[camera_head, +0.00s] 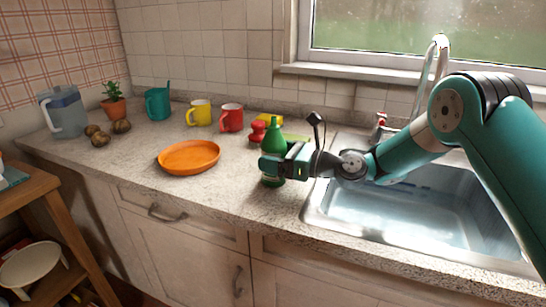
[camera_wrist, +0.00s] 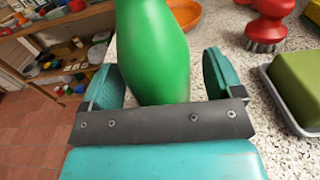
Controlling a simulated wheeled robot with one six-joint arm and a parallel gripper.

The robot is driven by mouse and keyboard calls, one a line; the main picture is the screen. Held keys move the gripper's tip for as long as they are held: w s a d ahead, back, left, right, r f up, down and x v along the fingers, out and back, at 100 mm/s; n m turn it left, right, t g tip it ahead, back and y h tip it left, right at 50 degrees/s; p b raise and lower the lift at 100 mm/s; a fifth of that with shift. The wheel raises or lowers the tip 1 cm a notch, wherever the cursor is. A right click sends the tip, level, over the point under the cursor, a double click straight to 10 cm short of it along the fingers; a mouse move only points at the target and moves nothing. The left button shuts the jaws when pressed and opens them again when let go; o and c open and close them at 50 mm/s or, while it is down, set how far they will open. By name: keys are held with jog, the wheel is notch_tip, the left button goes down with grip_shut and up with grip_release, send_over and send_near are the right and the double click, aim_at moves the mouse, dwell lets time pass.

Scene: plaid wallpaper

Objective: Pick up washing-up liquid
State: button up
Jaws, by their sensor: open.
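The washing-up liquid is a green bottle (camera_head: 274,141) standing upright on the speckled counter, just left of the sink. In the wrist view the green bottle (camera_wrist: 152,50) rises between the two jaws of my gripper (camera_wrist: 164,80). The jaws are open, one on each side, and a gap shows between the bottle and the right jaw. In the head view my gripper (camera_head: 272,168) is at the bottle's lower half and hides part of it. The bottle's base is hidden in the wrist view.
An orange plate (camera_head: 189,157) lies left of the bottle. A red brush (camera_head: 257,132) and a green sponge-like block (camera_wrist: 298,85) are close behind it. Red (camera_head: 231,118) and yellow (camera_head: 199,113) mugs stand at the back. The sink (camera_head: 420,215) is at the right.

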jog(key=shift+a, duration=0.25)
jog(key=c, duration=1)
jog(key=shift+c, duration=0.7)
jog(key=shift+w+r, duration=0.1)
